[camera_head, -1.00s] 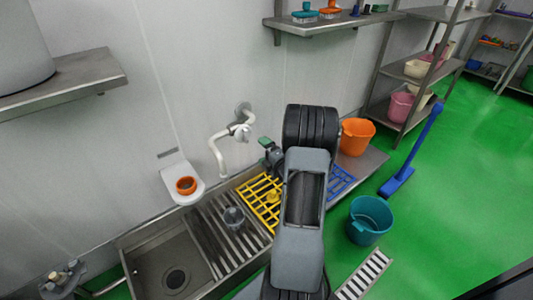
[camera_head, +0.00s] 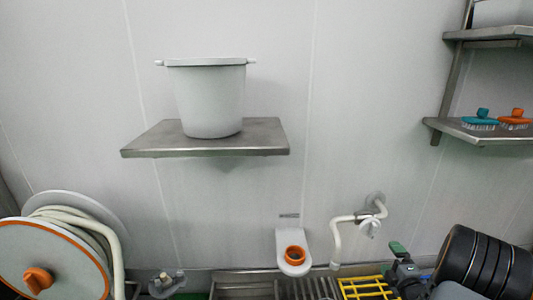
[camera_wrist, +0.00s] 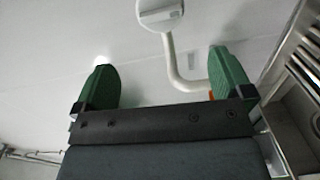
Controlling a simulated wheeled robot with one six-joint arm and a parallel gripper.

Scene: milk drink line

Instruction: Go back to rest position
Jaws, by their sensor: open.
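My gripper (camera_wrist: 160,88) shows in the wrist view with its two green fingers spread apart and nothing between them. Beyond the fingers are a white wall and a white bent pipe with a round wall fitting (camera_wrist: 160,14). In the head view my arm is at the lower right, and a green fingertip of my gripper (camera_head: 397,248) shows in front of the sink area, to the right of the white wall pipe (camera_head: 336,240). The rest of the gripper is small and partly hidden there.
A grey-white bucket (camera_head: 208,100) stands on a steel wall shelf (camera_head: 150,142). A hose reel (camera_head: 50,255) is at lower left. A white holder with an orange ring (camera_head: 294,255) hangs above the sink. A yellow rack (camera_head: 362,288) is beside my arm. Brushes (camera_head: 481,120) sit on the right shelf.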

